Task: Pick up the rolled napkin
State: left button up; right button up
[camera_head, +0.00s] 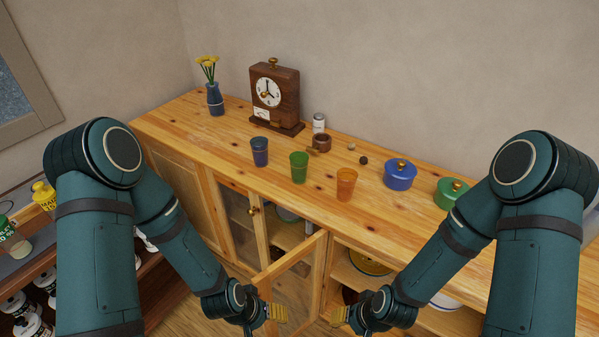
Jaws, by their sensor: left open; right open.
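I cannot make out a rolled napkin in the head view. A small whitish cylinder (319,122) stands upright on the sideboard beside the clock, but it looks more like a shaker or jar. My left gripper (284,313) is open and empty, low in front of the cabinet by the open glass door (297,262). My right gripper (337,316) is open and empty, a little to its right, in front of the open compartment. The yellow fingers of the two grippers face each other with a gap between them.
The wooden sideboard (190,118) carries a vase (215,99), a clock (275,93), blue (260,152), green (299,168) and orange (346,184) cups, a small brown pot (322,143), and blue (400,175) and green (451,193) lidded pots. Dishes show inside. A bottle shelf (150,290) stands left.

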aim_at(309, 231)
jog(key=z, duration=0.4)
jog(key=j+z, duration=0.1)
jog(key=z, duration=0.65)
jog(key=k+z, duration=0.1)
jog(key=z, duration=0.3)
jog(key=k+j, duration=0.65)
jog(key=i+j, duration=0.1)
jog(key=i, duration=0.8)
